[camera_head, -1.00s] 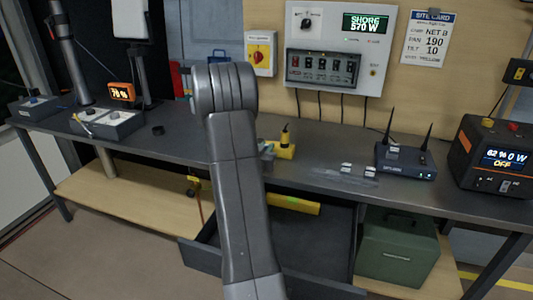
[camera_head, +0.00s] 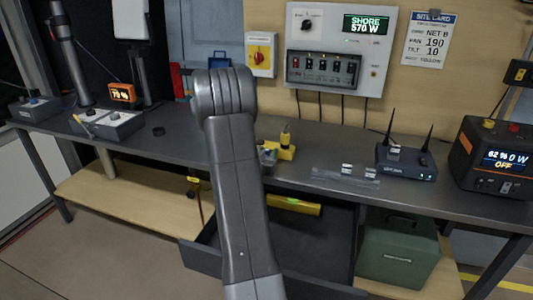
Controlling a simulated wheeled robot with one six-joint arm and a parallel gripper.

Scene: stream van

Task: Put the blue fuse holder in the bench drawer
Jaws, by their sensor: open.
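My arm stands in the middle of the head view and covers part of the bench and of the drawer. A small grey part of my gripper (camera_head: 268,156) seems to show just right of the arm, over the bench by a yellow tool; the rest is hidden behind the arm. The jaws are open. The bench drawer (camera_head: 325,232) is pulled out under the bench top, with a yellow bar-shaped thing (camera_head: 293,204) at its back. I cannot make out the blue fuse holder; it may be hidden behind my arm or gripper.
The yellow tool (camera_head: 285,150) stands on the bench (camera_head: 310,140). To the right are small white pieces (camera_head: 347,168), a router with antennas (camera_head: 407,166) and a power station (camera_head: 495,155). A green case (camera_head: 398,250) stands right of the drawer. Grey control boxes (camera_head: 108,123) sit left.

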